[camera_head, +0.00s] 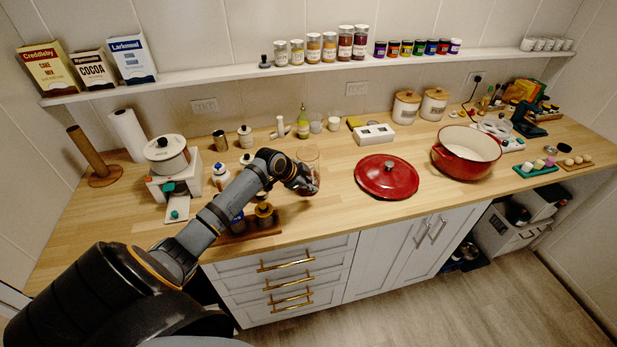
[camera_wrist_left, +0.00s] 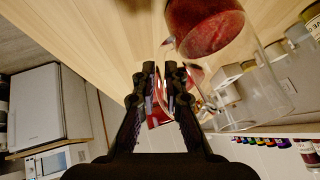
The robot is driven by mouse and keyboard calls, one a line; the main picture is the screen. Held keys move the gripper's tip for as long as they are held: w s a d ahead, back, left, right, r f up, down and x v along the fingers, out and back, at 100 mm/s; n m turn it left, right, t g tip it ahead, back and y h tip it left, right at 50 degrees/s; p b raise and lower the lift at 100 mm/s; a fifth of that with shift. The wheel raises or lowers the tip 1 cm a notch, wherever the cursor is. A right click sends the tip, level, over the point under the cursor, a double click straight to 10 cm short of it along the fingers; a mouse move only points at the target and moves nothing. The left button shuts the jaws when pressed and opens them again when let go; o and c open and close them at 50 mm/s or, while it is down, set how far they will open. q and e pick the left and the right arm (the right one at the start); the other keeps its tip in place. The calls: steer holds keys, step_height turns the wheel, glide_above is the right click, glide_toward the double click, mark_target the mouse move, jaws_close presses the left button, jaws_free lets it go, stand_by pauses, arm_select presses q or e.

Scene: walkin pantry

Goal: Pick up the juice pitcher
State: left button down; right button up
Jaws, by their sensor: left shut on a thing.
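The juice pitcher (camera_head: 308,155) is clear glass with red juice low inside. It is near the middle of the wooden counter in the head view, partly hidden by my left gripper. In the left wrist view the pitcher (camera_wrist_left: 205,28) is large at the upper right, and its glass handle reaches toward my fingers. My left gripper (camera_head: 304,187) is at the pitcher's near left side, shut on its handle. In the left wrist view the gripper (camera_wrist_left: 173,72) has its fingertips close together at the handle. I cannot tell whether the pitcher's base touches the counter.
A red lid (camera_head: 386,178) and a red pot (camera_head: 466,153) are right of the pitcher. Dark jars on a wooden tray (camera_head: 240,236) are below my forearm. Bare counter lies between pitcher and lid.

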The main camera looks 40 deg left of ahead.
arm_select(q)
steer(key=shift+w+r, duration=0.1)
steer(key=shift+r, duration=0.05)
steer(key=s+d+r+b, duration=0.3)
steer(key=d+r, duration=0.3)
steer(key=s+d+r+b, duration=0.3)
steer(key=d+r, duration=0.3)
steer(key=shift+d+r, duration=0.3)
steer(key=shift+r, duration=0.1)
stand_by(0.6)
